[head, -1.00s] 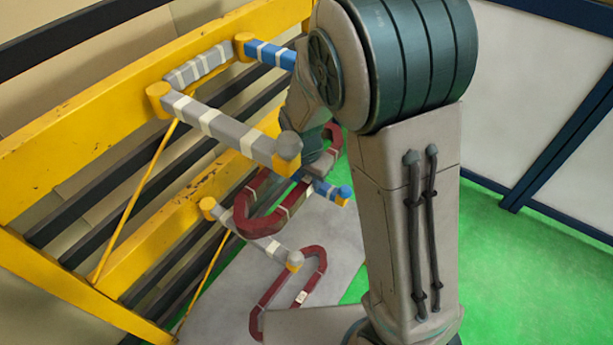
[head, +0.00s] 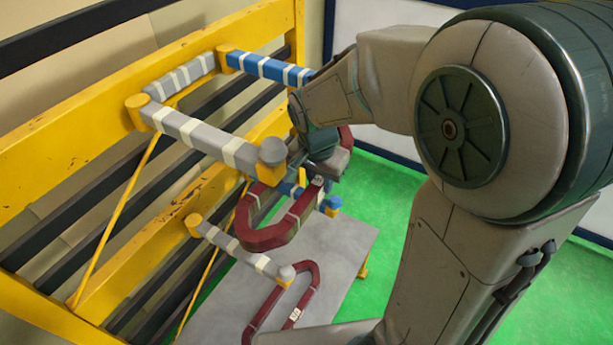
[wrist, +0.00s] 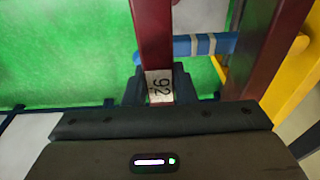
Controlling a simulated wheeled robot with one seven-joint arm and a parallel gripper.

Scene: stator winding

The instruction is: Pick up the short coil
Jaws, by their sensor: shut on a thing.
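A dark red, elongated loop coil (head: 265,238) with white bands is held in the air in front of the yellow rack. My gripper (head: 322,150) is shut on one long side of it. In the wrist view my gripper (wrist: 159,88) closes around the red bar (wrist: 153,35) at a white label reading 92. The coil's other long side (wrist: 270,50) passes to the right of the jaws. A second red coil (head: 270,312) lies over the grey table. My arm hides part of both coils, and I cannot tell by length which is shorter.
The yellow rack (head: 60,145) at left carries a grey banded upper peg (head: 200,133), a blue upper peg (head: 262,66), a grey lower peg (head: 245,250) and a blue lower peg (wrist: 195,45) close to the held coil. The grey table (head: 345,245) stands below; green floor is open beyond.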

